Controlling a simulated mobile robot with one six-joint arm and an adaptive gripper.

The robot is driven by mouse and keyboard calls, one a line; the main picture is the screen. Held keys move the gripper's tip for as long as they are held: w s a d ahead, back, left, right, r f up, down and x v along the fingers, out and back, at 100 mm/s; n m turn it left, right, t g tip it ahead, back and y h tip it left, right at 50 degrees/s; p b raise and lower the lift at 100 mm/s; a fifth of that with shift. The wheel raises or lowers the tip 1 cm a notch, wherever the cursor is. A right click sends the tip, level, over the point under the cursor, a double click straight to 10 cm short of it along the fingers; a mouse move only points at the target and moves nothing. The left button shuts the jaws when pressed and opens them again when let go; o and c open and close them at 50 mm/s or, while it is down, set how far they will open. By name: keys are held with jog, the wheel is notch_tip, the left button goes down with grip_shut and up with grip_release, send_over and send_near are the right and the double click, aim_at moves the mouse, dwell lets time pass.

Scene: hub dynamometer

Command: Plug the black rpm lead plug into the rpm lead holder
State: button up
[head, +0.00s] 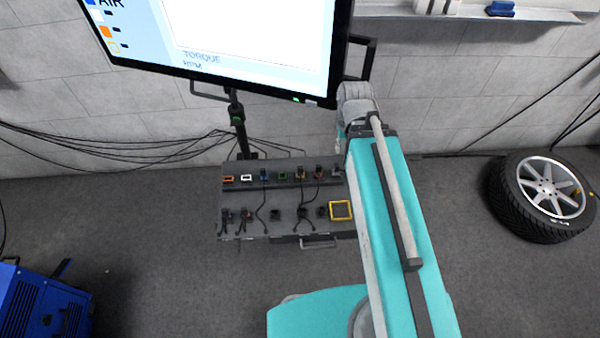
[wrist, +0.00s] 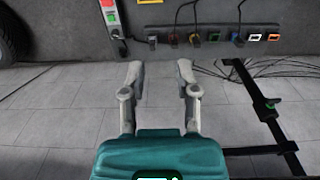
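A dark sloped panel (head: 290,222) below the screen carries two rows of holders and plugs. Its upper row has coloured holders, including orange (head: 228,179), white (head: 246,178) and green (head: 283,177). Several small black plugs, one of them at the lower left (head: 247,216), stand in the lower row. I cannot tell which is the rpm lead plug or which is its holder. My gripper (wrist: 160,68) is open and empty in the wrist view, apart from the row of coloured holders at the top. My arm hides it in the head view.
A large screen (head: 220,45) hangs over the panel. A yellow square frame (head: 340,210) is at the panel's lower right. A box with green and red buttons (wrist: 110,16) stands beside the holders. Black cables (head: 110,145) trail left, and a tyre (head: 545,195) lies far right.

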jog(key=shift+o, duration=1.4)
jog(key=m+b, duration=1.6)
jog(key=b, duration=0.9)
send_over(300, 167)
jog(key=d, duration=0.1)
jog(key=f, duration=2.5)
jog(key=shift+s+d, duration=0.1)
jog(key=shift+s, duration=0.2)
jog(key=shift+w+a+m, duration=0.4)
jog(key=shift+a+m, duration=0.15)
jog(key=shift+m, duration=0.45)
notch_tip(300, 167, down, 9)
jog(key=b, duration=0.9)
